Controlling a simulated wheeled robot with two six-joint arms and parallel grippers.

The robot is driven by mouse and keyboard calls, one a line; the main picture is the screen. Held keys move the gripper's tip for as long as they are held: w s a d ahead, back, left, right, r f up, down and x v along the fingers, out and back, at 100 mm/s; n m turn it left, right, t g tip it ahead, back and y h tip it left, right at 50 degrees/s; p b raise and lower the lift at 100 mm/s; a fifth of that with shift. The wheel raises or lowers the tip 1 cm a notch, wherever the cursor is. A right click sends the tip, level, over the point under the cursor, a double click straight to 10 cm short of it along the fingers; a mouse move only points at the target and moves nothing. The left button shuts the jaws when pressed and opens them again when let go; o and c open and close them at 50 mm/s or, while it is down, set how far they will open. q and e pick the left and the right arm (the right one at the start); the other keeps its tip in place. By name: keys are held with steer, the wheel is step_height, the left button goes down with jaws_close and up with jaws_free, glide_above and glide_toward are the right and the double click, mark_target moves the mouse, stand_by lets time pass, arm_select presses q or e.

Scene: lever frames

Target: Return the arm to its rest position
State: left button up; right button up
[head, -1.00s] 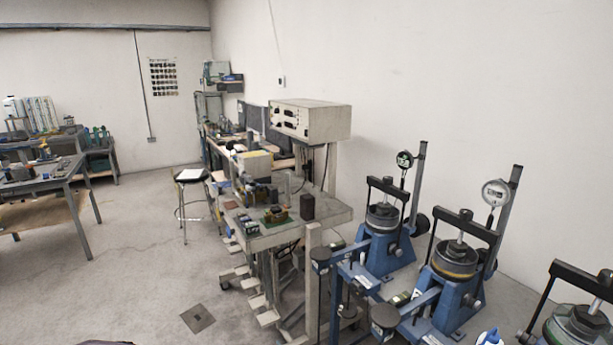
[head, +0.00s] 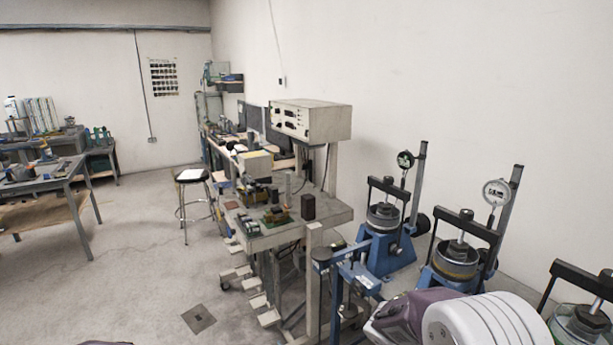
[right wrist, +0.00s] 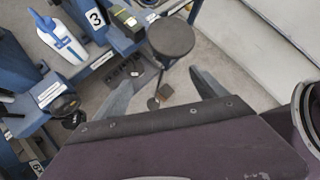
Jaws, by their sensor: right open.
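My right arm (head: 480,325) shows at the bottom right of the head view as white rings and a purple link, in front of the blue test machines. My right gripper (right wrist: 163,88) shows in the right wrist view. Its two grey fingers are spread wide apart with nothing held between them. Beyond the fingers are a round dark pad (right wrist: 171,37) and the floor. My left gripper is in neither view.
Blue lever machines (head: 384,245) with dial gauges line the right wall. A white-and-blue bottle-like object (right wrist: 63,40) stands at upper left of the wrist view. A bench (head: 285,234) with a grey box (head: 310,120) stands mid-scene. Open floor (head: 130,270) lies left.

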steer(key=s+a+f+m+t+y, duration=0.1)
steer(key=a+m+y, duration=0.3)
steer(key=m, duration=0.5)
steer(key=s+a+f+m+t+y, duration=0.2)
steer(key=a+f+m+t+y, duration=0.1)
steer(key=a+m, duration=0.5)
steer(key=shift+s+a+f+m+y, duration=0.2)
steer(key=shift+a+m+y, duration=0.2)
steer(key=shift+m+y, duration=0.35)
